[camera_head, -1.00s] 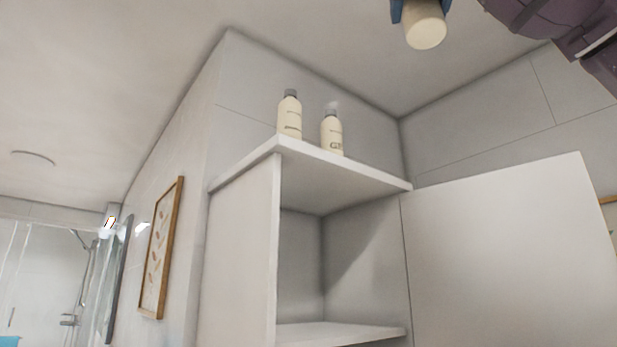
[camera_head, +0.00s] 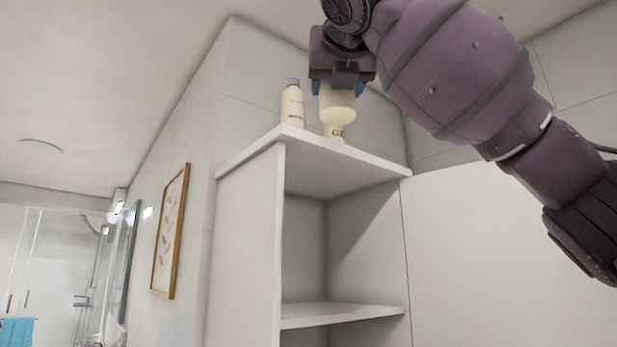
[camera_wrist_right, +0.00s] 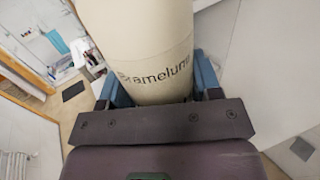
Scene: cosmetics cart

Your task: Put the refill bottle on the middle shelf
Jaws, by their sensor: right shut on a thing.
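My right gripper (camera_head: 338,88) is shut on a cream bottle (camera_head: 338,104) and holds it above the cabinet's top board. In the right wrist view the held bottle (camera_wrist_right: 150,45) shows dark lettering and sits between the blue fingers of the gripper (camera_wrist_right: 158,92). The open white cabinet has a shelf board (camera_head: 345,314) below its top board (camera_head: 345,167); the space above that shelf is empty. The held bottle partly covers another cream bottle standing on the top. Whether they touch I cannot tell. My left gripper is out of view.
A cream bottle with a grey cap (camera_head: 292,106) stands on the top board, left of the held one. The cabinet's white door (camera_head: 490,250) is open to the right. A framed picture (camera_head: 170,232) hangs on the left wall. The cabinet front is clear.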

